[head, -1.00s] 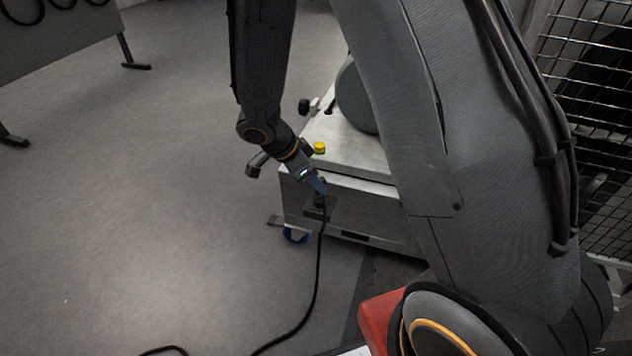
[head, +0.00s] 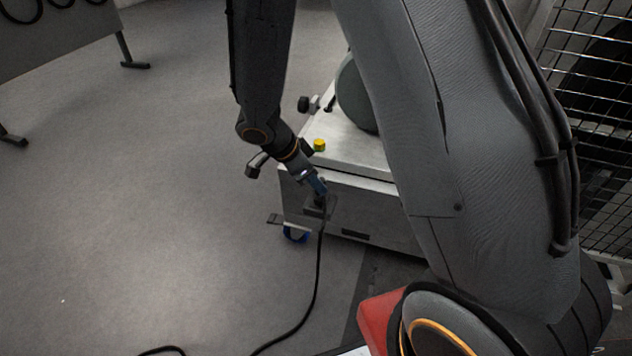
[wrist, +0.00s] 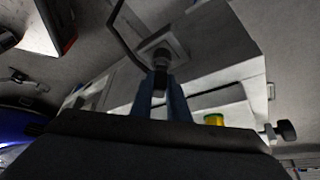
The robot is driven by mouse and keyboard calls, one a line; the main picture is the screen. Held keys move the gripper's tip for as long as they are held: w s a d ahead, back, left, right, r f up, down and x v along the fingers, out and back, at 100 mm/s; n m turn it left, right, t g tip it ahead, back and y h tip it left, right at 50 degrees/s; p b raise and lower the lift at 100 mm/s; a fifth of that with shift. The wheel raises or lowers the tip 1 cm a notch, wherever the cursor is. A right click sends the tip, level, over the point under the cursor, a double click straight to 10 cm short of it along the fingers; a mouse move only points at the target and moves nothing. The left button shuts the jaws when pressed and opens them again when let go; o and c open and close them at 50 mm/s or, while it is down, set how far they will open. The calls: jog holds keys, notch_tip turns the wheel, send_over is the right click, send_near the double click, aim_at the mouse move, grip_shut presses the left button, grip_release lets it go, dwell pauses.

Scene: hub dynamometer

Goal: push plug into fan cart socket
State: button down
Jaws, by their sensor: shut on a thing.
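The fan cart (head: 375,205) is a pale box on casters at the middle of the head view. A black cable (head: 319,265) hangs down from the plug to the floor.
A wire mesh fence (head: 600,130) stands at the right. A panel with hanging cables (head: 55,45) is at the upper left.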

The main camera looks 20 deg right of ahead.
jog(key=shift+f+b, duration=0.3)
jog(key=shift+f, duration=0.05)
jog(key=c, duration=1.6)
grip_release()
jog(key=shift+r, duration=0.15)
jog(key=shift+p+v, duration=1.4)
jog(key=shift+v, duration=2.45)
